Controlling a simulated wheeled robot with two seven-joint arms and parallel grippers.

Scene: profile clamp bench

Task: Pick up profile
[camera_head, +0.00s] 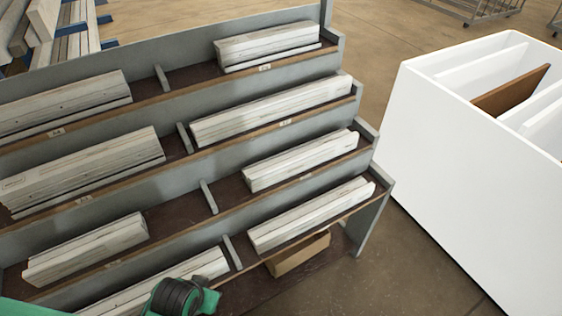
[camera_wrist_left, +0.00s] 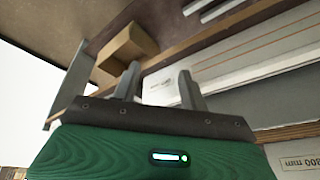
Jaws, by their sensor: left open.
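Pale wood-like profiles lie in stacks on a stepped grey rack (camera_head: 190,204). On the lowest step, one stack (camera_head: 310,214) lies right of a small divider and another (camera_head: 170,284) left of it. More stacks lie on the steps above, such as one on the top right (camera_head: 268,45). A pale profile with red lines (camera_wrist_left: 255,45) is close beyond and right of the fingers. In the head view only part of my left arm shows, at the bottom edge.
A cardboard box (camera_head: 298,255) sits under the rack's lowest step and also shows in the left wrist view (camera_wrist_left: 125,48). A white bin (camera_head: 440,160) with dividers and a brown panel (camera_head: 511,90) stands at right. Floor is free between rack and bin.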

